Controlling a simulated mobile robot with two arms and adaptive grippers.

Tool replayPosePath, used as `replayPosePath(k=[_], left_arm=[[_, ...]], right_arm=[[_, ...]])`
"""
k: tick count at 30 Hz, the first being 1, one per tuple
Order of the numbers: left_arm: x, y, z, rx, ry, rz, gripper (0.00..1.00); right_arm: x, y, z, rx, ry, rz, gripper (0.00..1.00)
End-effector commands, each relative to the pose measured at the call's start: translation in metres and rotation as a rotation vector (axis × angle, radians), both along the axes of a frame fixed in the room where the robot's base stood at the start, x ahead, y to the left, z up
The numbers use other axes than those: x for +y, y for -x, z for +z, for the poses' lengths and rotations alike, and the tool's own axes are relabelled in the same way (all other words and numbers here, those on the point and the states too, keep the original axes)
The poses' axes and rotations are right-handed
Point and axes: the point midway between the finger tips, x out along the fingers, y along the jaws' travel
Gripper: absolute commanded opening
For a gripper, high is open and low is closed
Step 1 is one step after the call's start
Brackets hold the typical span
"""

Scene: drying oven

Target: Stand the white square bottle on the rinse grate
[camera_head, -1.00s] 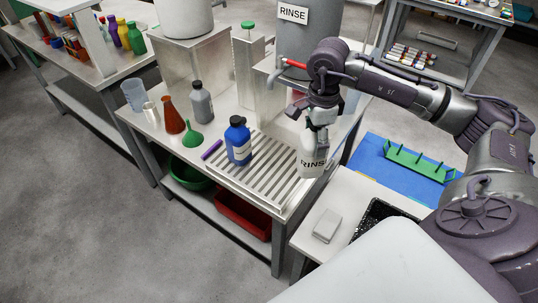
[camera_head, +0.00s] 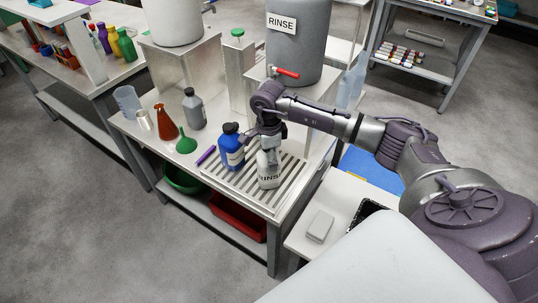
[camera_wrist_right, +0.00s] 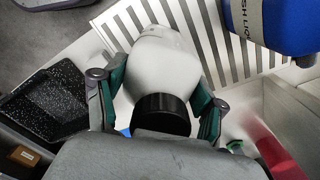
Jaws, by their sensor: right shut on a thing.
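The white bottle (camera_head: 269,178), with dark lettering on its front, is upright over the right part of the slatted rinse grate (camera_head: 237,188). I cannot tell whether its base touches the slats. My right gripper (camera_head: 268,148) is shut on the bottle from above. In the right wrist view, the green-padded fingers of the gripper (camera_wrist_right: 158,92) lie on both sides of the white bottle (camera_wrist_right: 165,65) near its black cap. The grate also shows there (camera_wrist_right: 112,22), beyond the bottle. My left gripper is not in view.
A blue bottle (camera_head: 232,158) stands close to the left of the white bottle.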

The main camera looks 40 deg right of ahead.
Motion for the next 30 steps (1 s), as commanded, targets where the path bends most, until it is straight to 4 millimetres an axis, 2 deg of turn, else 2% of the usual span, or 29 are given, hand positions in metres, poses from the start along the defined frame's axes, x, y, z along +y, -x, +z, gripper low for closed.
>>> replayPosePath(k=[10, 11, 15, 25, 27, 30], left_arm=[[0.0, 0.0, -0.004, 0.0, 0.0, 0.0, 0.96], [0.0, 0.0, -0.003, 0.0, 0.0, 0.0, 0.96], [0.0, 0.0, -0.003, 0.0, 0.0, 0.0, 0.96], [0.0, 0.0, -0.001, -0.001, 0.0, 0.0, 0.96], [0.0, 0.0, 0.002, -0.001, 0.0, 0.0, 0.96], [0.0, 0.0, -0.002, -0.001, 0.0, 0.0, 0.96]], right_arm=[[0.0, -0.001, -0.003, -0.004, 0.0, 0.0, 0.1], [0.0, -0.001, -0.003, -0.003, 0.0, 0.0, 0.74], [0.0, -0.001, -0.003, -0.002, 0.0, 0.0, 0.95], [0.0, -0.001, -0.001, -0.002, 0.0, 0.0, 0.95], [0.0, -0.001, 0.003, -0.004, -0.001, 0.0, 0.95], [-0.001, -0.002, 0.014, -0.008, 0.0, 0.0, 0.95]])
